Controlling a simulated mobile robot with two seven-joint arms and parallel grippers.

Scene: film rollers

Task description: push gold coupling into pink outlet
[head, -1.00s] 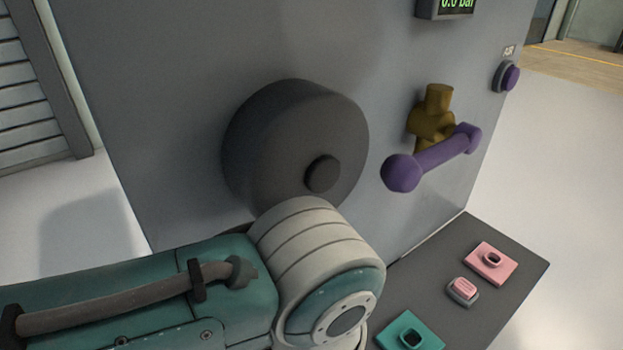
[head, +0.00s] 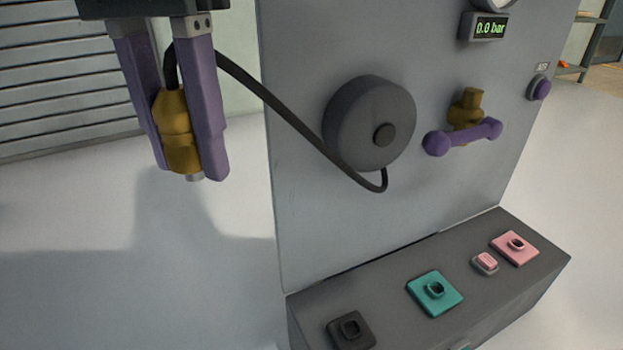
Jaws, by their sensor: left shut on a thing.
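My left gripper (head: 182,165) is at the upper left, pointing down, with its purple fingers shut on the gold coupling (head: 176,125). The coupling hangs upright between the fingers, with a short grey tip below. A black hose (head: 290,118) runs from its top to the dark round reel (head: 362,115) on the grey panel. The pink outlet (head: 515,247) is a pink square plate with a raised ring, at the right end of the dark ledge. The coupling is well left of the outlet and apart from it. My right gripper is not in view.
On the dark ledge (head: 400,285) are a pink button (head: 486,262), a teal outlet (head: 435,292) and a black outlet (head: 351,330).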

